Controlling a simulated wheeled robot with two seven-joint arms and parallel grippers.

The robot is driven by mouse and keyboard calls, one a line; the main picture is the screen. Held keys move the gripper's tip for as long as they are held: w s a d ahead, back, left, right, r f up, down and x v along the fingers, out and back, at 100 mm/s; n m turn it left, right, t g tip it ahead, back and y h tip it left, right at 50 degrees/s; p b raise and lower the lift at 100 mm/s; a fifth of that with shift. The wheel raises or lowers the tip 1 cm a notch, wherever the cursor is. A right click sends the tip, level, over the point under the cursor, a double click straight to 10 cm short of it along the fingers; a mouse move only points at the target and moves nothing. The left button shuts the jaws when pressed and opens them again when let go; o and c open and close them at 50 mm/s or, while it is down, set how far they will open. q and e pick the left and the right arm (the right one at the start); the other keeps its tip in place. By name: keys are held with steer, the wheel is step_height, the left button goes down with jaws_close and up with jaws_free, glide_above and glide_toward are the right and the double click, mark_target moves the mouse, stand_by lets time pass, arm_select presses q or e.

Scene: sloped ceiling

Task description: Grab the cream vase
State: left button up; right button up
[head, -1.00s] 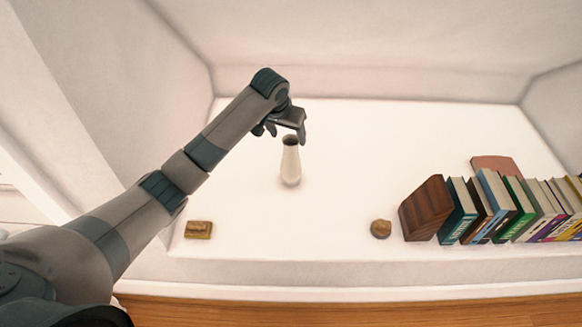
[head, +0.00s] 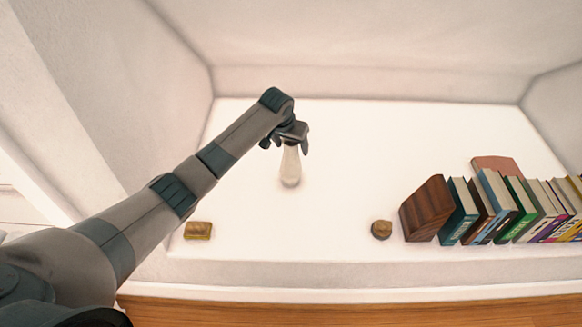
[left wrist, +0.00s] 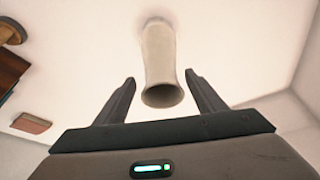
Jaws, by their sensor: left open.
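The cream vase (head: 290,168) stands upright on the white shelf surface (head: 330,220), near the middle of the head view. My left gripper (head: 292,146) is open at the top of the vase and hides its mouth there. In the left wrist view the vase (left wrist: 160,62) shows its dark mouth towards me, and its rim lies between the two spread fingers of the left gripper (left wrist: 159,90). A gap shows on each side between the vase and the fingers. My right gripper is not in view.
A row of books (head: 510,207) with a wooden bookend (head: 425,208) stands at the right. A small round brown object (head: 381,229) and a small brass-coloured block (head: 198,230) lie near the front edge. The surface between them is clear. Walls bound the niche.

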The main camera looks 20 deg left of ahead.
arm_select(q)
steer(key=x, duration=0.4)
steer(key=shift+w+f+b, duration=0.15)
steer(key=shift+f+b, duration=0.1)
steer(key=shift+b, duration=0.05)
steer(key=shift+f, duration=0.1)
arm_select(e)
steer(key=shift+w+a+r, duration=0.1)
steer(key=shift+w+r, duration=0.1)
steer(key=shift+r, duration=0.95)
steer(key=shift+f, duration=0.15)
arm_select(q)
steer(key=shift+c, duration=1.3)
steer(key=shift+w, duration=0.1)
jaws_close()
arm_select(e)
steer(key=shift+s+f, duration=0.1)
